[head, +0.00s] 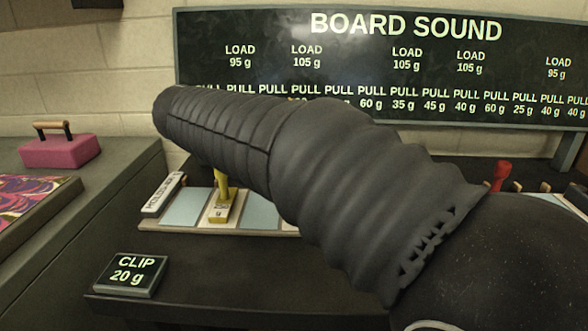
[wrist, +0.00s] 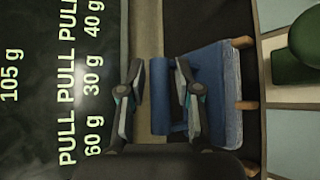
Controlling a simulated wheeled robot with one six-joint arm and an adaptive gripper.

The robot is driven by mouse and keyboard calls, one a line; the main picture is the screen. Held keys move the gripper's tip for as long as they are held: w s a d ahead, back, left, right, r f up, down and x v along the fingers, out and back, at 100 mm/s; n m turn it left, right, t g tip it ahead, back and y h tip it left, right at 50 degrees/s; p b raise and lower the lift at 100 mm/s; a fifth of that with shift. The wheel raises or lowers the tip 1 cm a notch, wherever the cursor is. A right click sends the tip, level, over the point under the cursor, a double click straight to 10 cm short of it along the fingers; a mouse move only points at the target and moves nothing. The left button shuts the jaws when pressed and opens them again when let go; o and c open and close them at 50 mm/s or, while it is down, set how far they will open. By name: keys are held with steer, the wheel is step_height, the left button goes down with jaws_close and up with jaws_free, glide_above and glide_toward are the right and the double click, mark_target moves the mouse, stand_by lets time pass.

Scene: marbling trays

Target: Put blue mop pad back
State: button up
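The blue mop pad (wrist: 220,90) shows in the wrist view as a blue block with a blue bar-shaped handle (wrist: 161,97). Tan wooden pegs or rails show at its right side. My gripper (wrist: 160,100) is open, with one finger on each side of the handle. Narrow gaps seem to show between the fingers and the handle, and I cannot tell whether either finger touches it. In the head view my dark sleeved arm covers the middle, and the gripper and blue pad are hidden behind it.
A pink block with a wooden handle (head: 60,150) stands on the left counter beside a marbled tray (head: 30,205). A yellow piece (head: 222,200) stands on a pale panelled rack. A "CLIP 20 g" sign (head: 131,274) is in front. A dark green object (wrist: 300,50) is right of the pad.

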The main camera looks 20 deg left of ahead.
steer(key=shift+w+d+f, duration=0.15)
steer(key=shift+w+d, duration=0.05)
jaws_close()
